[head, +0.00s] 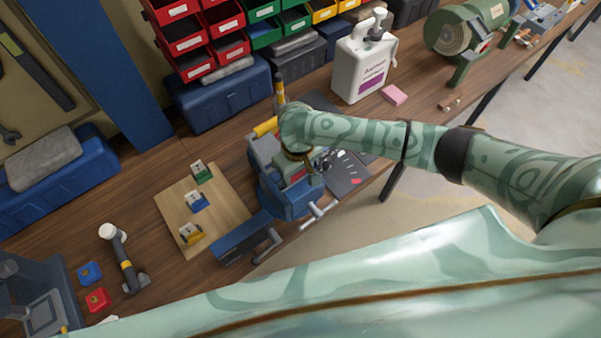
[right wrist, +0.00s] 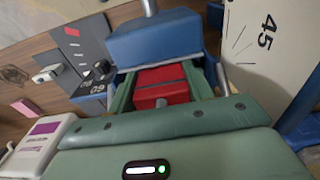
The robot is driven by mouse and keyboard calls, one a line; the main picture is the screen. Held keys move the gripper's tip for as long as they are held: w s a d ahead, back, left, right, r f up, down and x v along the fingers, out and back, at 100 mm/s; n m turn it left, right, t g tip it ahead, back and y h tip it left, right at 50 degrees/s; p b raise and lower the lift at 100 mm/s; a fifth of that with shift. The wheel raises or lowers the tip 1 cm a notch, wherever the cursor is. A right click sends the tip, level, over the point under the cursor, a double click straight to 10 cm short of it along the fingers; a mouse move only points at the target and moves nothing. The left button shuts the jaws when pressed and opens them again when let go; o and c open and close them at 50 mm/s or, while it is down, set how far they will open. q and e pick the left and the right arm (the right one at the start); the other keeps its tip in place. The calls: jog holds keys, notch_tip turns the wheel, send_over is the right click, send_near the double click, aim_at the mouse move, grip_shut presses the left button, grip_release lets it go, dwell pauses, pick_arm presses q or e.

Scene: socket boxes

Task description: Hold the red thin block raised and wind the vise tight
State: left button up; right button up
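The blue vise (head: 284,205) stands at the table's front edge, with a grey metal handle (head: 318,213) sticking out in front. My right gripper (head: 293,172) reaches down over the vise from the right, its fingers mostly hidden by my own wrist in the head view. In the right wrist view, the red thin block (right wrist: 161,86) sits between the green fingers of my right gripper (right wrist: 161,82), which seem to touch it on both sides. A blue vise part (right wrist: 153,45) lies just beyond the block. How high the block is held is unclear. My left gripper is out of view.
A wooden board (head: 217,205) with green, blue and yellow pieces lies left of the vise. A white jug (head: 361,68) and a pink block (head: 394,95) stand behind my right arm. Bins line the back.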

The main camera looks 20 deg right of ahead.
jog(key=shift+o, duration=0.8)
notch_tip(320, 180, up, 6)
jog(key=p, duration=0.3)
jog(key=shift+a+r+p, duration=0.1)
jog(key=shift+a+p, duration=0.05)
jog(key=shift+p, duration=0.25)
pick_arm(q)
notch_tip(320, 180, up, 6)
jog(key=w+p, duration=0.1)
jog(key=p, duration=0.2)
pick_arm(e)
notch_tip(320, 180, up, 10)
jog(key=shift+s+d, duration=0.3)
jog(key=shift+s, duration=0.15)
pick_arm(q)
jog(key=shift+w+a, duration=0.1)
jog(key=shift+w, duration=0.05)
pick_arm(e)
jog(key=shift+w, duration=0.1)
